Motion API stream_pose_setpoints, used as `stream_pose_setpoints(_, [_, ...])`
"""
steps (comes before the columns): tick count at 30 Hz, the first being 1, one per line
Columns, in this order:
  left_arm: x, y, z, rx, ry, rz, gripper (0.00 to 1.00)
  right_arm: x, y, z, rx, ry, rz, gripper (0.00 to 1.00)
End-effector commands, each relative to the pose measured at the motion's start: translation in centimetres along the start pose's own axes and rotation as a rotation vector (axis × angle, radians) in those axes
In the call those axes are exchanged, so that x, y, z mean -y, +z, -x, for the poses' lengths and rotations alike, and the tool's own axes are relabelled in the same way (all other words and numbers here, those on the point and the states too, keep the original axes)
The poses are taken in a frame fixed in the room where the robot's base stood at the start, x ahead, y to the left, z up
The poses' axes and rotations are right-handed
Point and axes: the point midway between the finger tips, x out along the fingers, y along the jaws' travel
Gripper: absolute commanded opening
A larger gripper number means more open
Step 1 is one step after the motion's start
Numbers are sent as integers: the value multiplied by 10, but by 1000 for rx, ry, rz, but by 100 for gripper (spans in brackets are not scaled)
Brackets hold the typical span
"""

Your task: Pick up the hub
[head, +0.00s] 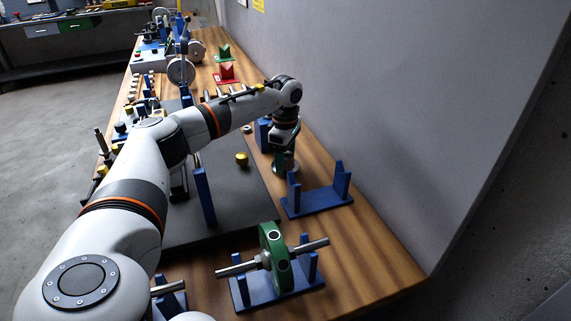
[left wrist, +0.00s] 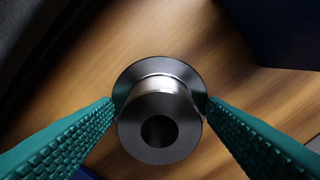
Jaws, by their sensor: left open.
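The hub (left wrist: 160,88) is a dark grey metal piece with a round flange and a raised collar with a bore. In the left wrist view it stands on the wooden bench top, bore facing the camera. My left gripper (left wrist: 160,104) is open, with its teal ribbed fingers on either side of the hub. The fingertips are close to the flange edges; I cannot tell whether they touch. In the head view my left gripper (head: 286,158) points down at the bench beside the wall, and the hub shows partly below it. My right gripper is not in view.
An empty blue cradle (head: 318,201) stands just right of the gripper. A green rotor (head: 273,246) on a shaft rests on another blue stand in front. A dark plate (head: 245,208) with a yellow knob (head: 242,159) lies to the left. A grey wall runs along the right.

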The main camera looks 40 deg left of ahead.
Motion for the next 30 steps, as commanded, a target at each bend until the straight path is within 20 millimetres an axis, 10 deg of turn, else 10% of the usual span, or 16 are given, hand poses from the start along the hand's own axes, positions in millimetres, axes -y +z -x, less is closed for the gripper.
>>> stream_pose_setpoints(12, [1, 0, 2, -2, -3, 0, 13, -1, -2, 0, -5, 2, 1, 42])
stream_pose_setpoints(21, [1, -1, 9, -3, -4, 0, 13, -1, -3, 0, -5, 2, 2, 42])
stream_pose_setpoints(30, [2, -1, 61, -5, -8, 0, 13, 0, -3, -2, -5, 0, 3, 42])
